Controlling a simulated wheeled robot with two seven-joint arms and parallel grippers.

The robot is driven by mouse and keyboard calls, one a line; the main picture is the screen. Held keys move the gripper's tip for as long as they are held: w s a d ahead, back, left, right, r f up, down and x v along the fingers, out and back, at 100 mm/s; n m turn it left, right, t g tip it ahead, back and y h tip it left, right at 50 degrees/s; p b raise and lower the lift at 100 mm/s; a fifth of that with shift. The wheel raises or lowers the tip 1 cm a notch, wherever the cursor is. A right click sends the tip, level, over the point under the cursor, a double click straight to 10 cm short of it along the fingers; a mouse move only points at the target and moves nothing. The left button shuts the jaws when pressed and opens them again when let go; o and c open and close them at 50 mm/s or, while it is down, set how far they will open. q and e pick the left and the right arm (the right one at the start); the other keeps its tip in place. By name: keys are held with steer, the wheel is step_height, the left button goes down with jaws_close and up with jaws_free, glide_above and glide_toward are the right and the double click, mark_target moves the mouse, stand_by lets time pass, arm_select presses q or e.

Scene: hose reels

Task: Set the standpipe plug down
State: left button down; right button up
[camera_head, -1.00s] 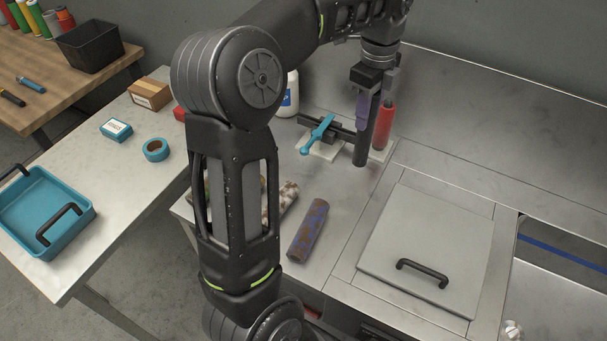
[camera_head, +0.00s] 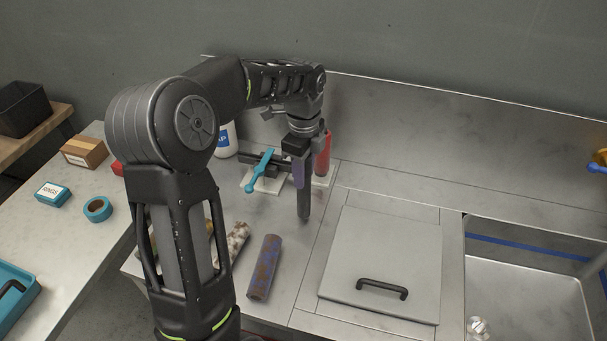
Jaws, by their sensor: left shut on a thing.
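My left gripper (camera_head: 298,160) points down over the steel counter and is shut on a dark upright tube, which I take to be the standpipe plug (camera_head: 304,204). The gripper hides the tube's upper part. The tube's lower end is close over the bare counter (camera_head: 322,201), left of the lidded section; I cannot tell whether it touches. My right gripper is not in view.
Behind the tube stand a red cylinder (camera_head: 322,155) and a blue-handled tool (camera_head: 260,170). Mottled rolls (camera_head: 265,267) (camera_head: 238,240) lie in front. A grey lid (camera_head: 382,256) with a black handle and a sink (camera_head: 525,300) are to the right.

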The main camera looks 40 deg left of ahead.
arm_select(q)
steer(key=shift+f, duration=0.7)
steer(key=shift+f, duration=0.25)
steer(key=c, duration=1)
jaws_free()
steer(key=shift+r, duration=0.2)
